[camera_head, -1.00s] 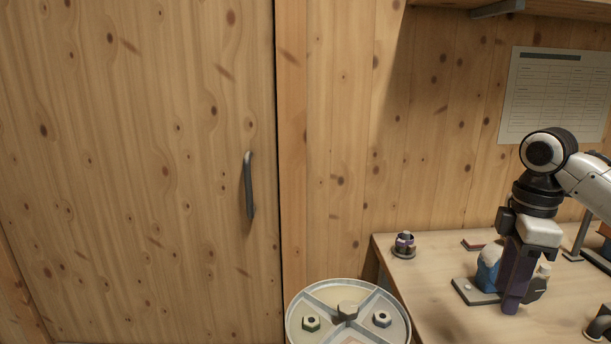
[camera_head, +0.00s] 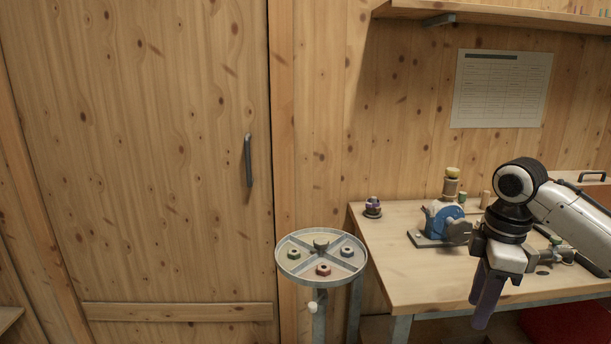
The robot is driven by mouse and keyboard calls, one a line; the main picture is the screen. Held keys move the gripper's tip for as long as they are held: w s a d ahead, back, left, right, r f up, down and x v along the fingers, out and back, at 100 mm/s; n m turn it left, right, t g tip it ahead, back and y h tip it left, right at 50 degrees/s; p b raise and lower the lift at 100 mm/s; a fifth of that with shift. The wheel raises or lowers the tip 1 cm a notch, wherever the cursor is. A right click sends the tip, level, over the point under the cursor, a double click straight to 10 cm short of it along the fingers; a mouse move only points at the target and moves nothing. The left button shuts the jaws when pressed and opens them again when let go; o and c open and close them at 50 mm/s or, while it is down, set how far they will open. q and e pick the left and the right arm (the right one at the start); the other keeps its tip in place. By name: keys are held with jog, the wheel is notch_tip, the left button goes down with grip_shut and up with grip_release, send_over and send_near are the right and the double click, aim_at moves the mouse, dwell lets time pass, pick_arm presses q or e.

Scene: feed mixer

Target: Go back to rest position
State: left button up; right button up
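My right gripper (camera_head: 482,302) comes in from the right and points down, its dark purple fingers in front of the workbench's front edge. The fingers overlap from this side, so I cannot tell whether they are open or shut. Nothing held shows between them. A blue and grey device (camera_head: 443,222) stands on the workbench, just left of and behind my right gripper, partly hidden by it. My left gripper is not in view.
The wooden workbench (camera_head: 400,268) fills the right side. A round divided tray (camera_head: 293,268) on a stand, holding several nut-like parts, is left of it. A small ringed item (camera_head: 372,207) sits at the bench's back left. A wooden door (camera_head: 150,150) with a dark handle (camera_head: 248,160) is at left.

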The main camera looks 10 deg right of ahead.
jog(key=s+a+f+m+t+y, duration=0.1)
jog(key=a+f+t+y, duration=0.1)
jog(key=a+f, duration=0.85)
jog(key=a+f+m+t+y, duration=0.1)
jog(key=a+f, duration=0.7)
jog(key=f, duration=0.6)
jog(key=s+a+f+m+t+y, duration=0.1)
jog(key=s+a+f+m+t, duration=0.15)
jog(key=s+a+f, duration=0.35)
jog(key=s+d+f+m+t, duration=0.1)
jog(key=s+m, duration=0.1)
jog(key=s, duration=0.4)
jog(key=s+d+f+m+t+h, duration=0.1)
jog(key=s+f+m, duration=0.1)
jog(key=s, duration=0.5)
jog(key=shift+s+d+f+m+t+h, duration=0.15)
jog(key=shift+d+f+m+t+h, duration=0.15)
jog(key=shift+m, duration=0.35)
